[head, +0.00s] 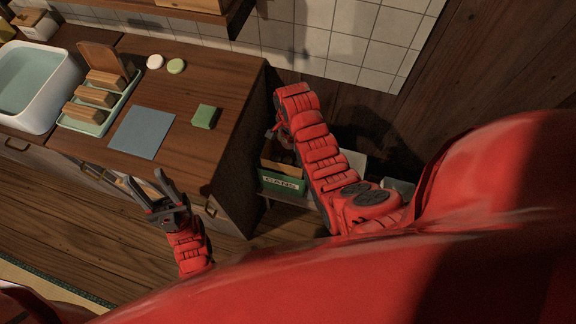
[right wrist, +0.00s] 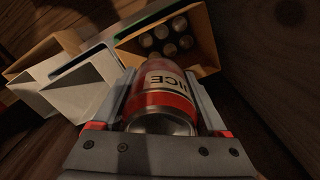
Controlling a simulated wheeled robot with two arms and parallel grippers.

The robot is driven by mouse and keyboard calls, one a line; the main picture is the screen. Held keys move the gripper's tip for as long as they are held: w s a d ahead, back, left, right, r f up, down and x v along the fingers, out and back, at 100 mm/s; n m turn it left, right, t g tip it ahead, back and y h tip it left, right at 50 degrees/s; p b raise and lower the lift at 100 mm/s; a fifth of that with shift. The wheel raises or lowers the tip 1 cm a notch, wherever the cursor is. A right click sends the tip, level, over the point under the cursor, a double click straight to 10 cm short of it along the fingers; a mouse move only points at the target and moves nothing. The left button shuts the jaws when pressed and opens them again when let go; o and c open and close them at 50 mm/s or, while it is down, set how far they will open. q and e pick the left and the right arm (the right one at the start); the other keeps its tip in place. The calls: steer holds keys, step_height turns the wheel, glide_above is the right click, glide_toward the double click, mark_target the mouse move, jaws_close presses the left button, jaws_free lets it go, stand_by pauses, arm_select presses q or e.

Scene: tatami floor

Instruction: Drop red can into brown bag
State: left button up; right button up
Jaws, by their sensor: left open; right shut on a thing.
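My right gripper (right wrist: 160,90) is shut on a red can (right wrist: 165,98) with a pale label reading "ICE"; its silver end faces the wrist camera. Ahead of the can is an open brown bag (right wrist: 212,22) with several dark, round-ended items inside. The can's far end overlaps the bag's near edge in the picture; I cannot tell how high above it the can is. In the head view my right arm hides most of the can and bag. My left gripper (head: 160,197) is open and empty in front of the counter.
A green box labelled "CANS" (head: 282,184) stands beside the counter (head: 215,150). Pale open containers (right wrist: 75,85) stand left of the bag in the right wrist view. A wooden wall (head: 400,115) is close behind. The counter holds a sink, rack, blue mat and green sponge (head: 205,116).

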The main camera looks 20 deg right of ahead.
step_height(320, 180, down, 6)
steer(key=b, duration=0.3)
steer(key=shift+r, duration=0.15)
steer(key=o, duration=1.2)
step_height(320, 180, up, 10)
steer(key=shift+w+f+b, duration=0.1)
steer(key=shift+f+b, duration=0.1)
steer(key=shift+b, duration=0.2)
step_height(320, 180, up, 8)
steer(key=p, duration=0.8)
steer(key=shift+p, duration=0.3)
steer(key=shift+f, duration=0.1)
